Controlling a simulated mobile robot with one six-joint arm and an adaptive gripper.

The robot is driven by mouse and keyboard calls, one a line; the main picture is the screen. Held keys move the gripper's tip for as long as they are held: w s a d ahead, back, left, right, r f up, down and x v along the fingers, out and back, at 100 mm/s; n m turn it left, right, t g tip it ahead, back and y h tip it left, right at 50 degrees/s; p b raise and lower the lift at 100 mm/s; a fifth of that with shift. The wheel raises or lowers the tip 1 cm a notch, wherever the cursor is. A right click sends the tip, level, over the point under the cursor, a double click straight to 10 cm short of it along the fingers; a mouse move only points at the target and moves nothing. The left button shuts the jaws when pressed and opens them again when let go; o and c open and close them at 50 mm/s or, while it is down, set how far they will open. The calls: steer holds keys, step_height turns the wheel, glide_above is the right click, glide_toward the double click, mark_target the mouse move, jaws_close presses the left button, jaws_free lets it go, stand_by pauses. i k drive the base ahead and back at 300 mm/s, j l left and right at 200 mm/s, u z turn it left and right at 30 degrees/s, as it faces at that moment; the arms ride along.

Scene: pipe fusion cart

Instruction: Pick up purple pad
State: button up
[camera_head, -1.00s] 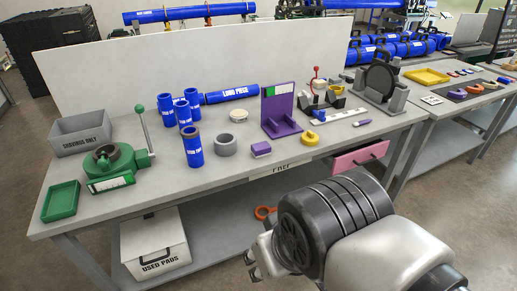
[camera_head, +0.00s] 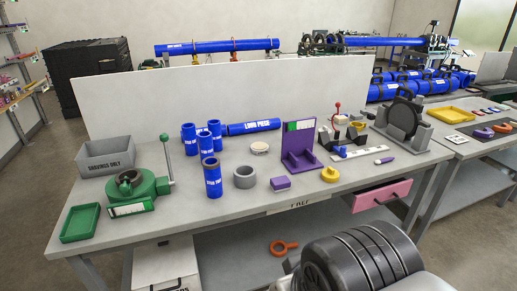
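The purple pad (camera_head: 281,183) is a small purple block lying on the grey workbench near its front edge. It sits between the grey ring and the yellow knob-like piece, in front of the purple stand. My arm shows at the bottom right of the head view, below and in front of the bench. The fingers of my gripper are not visible; the arm's large black joint and the frame's lower edge leave them out of sight.
Around the pad stand a grey ring (camera_head: 245,177), blue pipe pieces (camera_head: 212,180), a purple stand (camera_head: 299,150) and a yellow piece (camera_head: 330,174). A pink drawer (camera_head: 381,195) sticks out under the bench front. An orange ring tool (camera_head: 283,247) lies on the lower shelf.

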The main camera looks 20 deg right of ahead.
mark_target(282, 183)
steer(key=i+l+z, duration=0.35)
steer(key=i+l, duration=0.2)
steer(key=i, duration=0.3)
steer(key=i+l+z, duration=0.2)
steer(key=i, duration=0.25)
